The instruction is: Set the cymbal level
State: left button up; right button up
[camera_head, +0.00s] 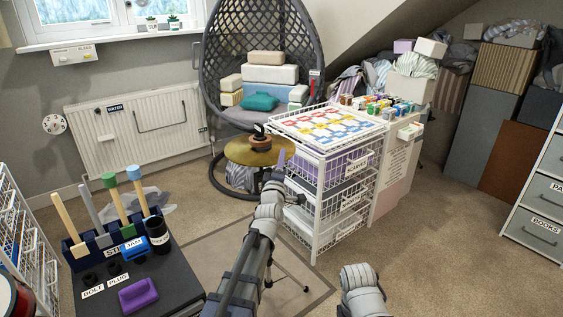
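The cymbal (238,153) is a round, gold-brown disc at mid-height in front of the hanging chair. A brown piece with a dark part on top (260,139) sits over its middle. I cannot tell for sure how far it tilts. My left arm reaches up from the bottom middle, and my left gripper (278,168) is at the right edge of the cymbal, small and dark. Whether it touches the rim, and whether its fingers are open, I cannot tell. My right arm shows only as a grey link at the bottom, and its gripper is not visible.
A white wire drawer unit (318,205) stands close on the right of my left arm. The hanging chair (208,85) is behind. A dark stand (165,280) with upright sticks and a purple block (138,295) is at front left. Carpet is clear at right.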

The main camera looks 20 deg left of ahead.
pick_arm(q)
jog(key=a+b+v, duration=0.1)
jog(key=v, duration=0.6)
jog(key=shift+s+d+b, duration=0.3)
jog(key=shift+s+d, duration=0.1)
jog(key=shift+d, duration=0.15)
jog(key=shift+f, duration=0.1)
jog(key=s+d+f+m+g+h, duration=0.2)
jog(key=s+d+f+m+g, duration=0.3)
jog(key=d+f, duration=0.35)
jog(key=s+d+f+m+g+h, duration=0.3)
jog(key=d+f+m+g, duration=0.35)
jog(key=f, duration=0.35)
jog(key=s+f+m+g+y, duration=0.2)
jog(key=s+f+m+g, duration=0.25)
jog(key=s, duration=0.65)
jog(key=s+f+m+g+y, duration=0.25)
jog(key=s+m+g, duration=0.25)
jog(key=s, duration=0.5)
notch_tip(320, 180, up, 32)
jog(key=p, duration=3.3)
jog(key=shift+r+t+h, duration=0.15)
jog(key=shift+t+h, duration=0.15)
jog(key=shift+h, duration=0.05)
